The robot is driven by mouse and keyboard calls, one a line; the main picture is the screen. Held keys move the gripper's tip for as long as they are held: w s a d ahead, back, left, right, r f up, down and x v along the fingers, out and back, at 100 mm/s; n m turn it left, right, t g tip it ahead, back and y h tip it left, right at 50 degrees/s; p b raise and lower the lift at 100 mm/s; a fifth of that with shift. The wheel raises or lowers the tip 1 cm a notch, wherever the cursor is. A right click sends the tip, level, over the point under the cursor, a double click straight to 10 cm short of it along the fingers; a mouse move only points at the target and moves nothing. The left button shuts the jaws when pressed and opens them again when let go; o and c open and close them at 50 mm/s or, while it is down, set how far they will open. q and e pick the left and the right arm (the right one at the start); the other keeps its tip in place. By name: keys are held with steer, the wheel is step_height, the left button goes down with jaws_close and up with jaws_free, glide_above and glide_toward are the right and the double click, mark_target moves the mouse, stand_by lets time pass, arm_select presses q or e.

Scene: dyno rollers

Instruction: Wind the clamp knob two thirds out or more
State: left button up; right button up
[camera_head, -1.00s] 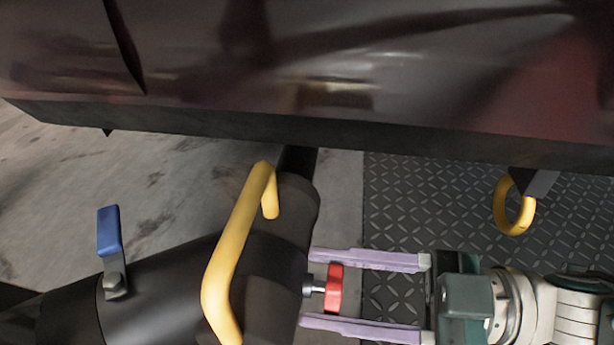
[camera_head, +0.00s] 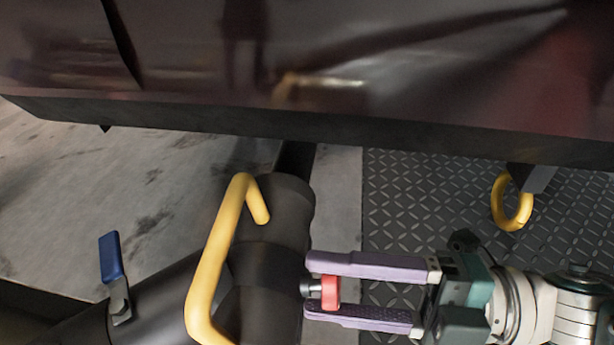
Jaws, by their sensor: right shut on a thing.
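The clamp knob (camera_head: 330,292) is a small red knob on a short metal stem, at the right side of the black cylinder. My right gripper (camera_head: 318,289) reaches in from the right with two purple fingers, one above and one below the knob. The fingers are shut on the knob, and their tips end close to the cylinder. How far the stem stands out is partly hidden by the fingers. My left gripper is not in view.
The black cylinder (camera_head: 285,240) carries a yellow handle (camera_head: 212,262) and, further left, a blue lever (camera_head: 112,258). A dark red car body (camera_head: 300,60) hangs across the top. A yellow ring (camera_head: 512,203) hangs below it at right. Tread-plate floor (camera_head: 400,200) lies below.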

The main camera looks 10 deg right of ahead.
steer(key=shift+r+n, duration=0.25)
steer(key=shift+n, duration=0.55)
steer(key=shift+a, duration=0.1)
stand_by(0.6)
steer(key=o, duration=1.3)
steer(key=shift+c, duration=0.2)
steer(key=shift+o, duration=0.4)
steer(key=shift+f, duration=0.1)
steer(key=shift+f, duration=0.1)
steer(key=shift+w, duration=0.1)
